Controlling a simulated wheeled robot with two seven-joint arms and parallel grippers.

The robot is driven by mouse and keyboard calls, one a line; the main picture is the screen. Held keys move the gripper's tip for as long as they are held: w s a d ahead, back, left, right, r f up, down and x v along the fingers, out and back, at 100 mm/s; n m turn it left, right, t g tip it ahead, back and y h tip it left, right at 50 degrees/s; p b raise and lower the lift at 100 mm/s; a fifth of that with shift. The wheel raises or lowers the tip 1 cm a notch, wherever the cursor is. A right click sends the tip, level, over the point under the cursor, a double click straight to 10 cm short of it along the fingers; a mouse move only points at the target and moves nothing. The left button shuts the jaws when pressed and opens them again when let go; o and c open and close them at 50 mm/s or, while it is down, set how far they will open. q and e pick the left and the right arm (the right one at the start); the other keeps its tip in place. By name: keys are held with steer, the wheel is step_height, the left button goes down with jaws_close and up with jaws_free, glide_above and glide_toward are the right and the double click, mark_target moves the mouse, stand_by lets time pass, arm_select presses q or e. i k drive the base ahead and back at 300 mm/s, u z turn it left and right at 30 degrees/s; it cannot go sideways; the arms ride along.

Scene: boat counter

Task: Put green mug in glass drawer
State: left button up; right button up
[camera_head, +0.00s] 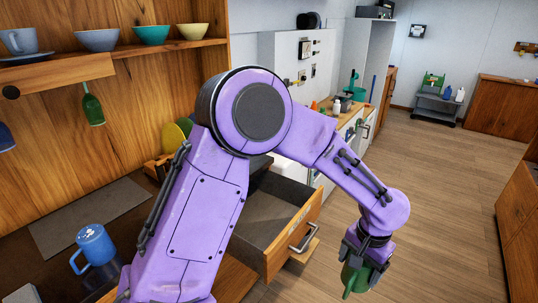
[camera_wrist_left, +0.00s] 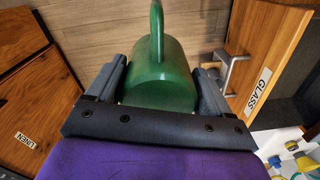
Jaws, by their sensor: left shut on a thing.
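The green mug (camera_head: 355,280) is held by my left gripper (camera_head: 366,257), which is shut on it. In the left wrist view the mug (camera_wrist_left: 160,75) sits between the two fingers (camera_wrist_left: 163,85), with its handle pointing up in the picture. The mug is out over the floor, to the right of the open glass drawer (camera_head: 300,205) and apart from it in the head view. The drawer's front carries a GLASS label (camera_wrist_left: 257,88) and a metal handle (camera_head: 307,238). The drawer's inside looks empty where it shows; my left arm hides part of it. My right gripper is not in view.
A blue mug (camera_head: 93,245) stands on the dark counter at the left. Bowls (camera_head: 151,34) and a cup (camera_head: 20,40) sit on the shelf above. A LINEN-labelled wooden front (camera_wrist_left: 25,138) shows in the wrist view. The wooden floor (camera_head: 440,180) at the right is clear.

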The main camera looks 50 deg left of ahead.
mark_target(263, 233)
steer(key=u, duration=0.45)
steer(key=i, duration=0.8)
steer(key=u, duration=0.8)
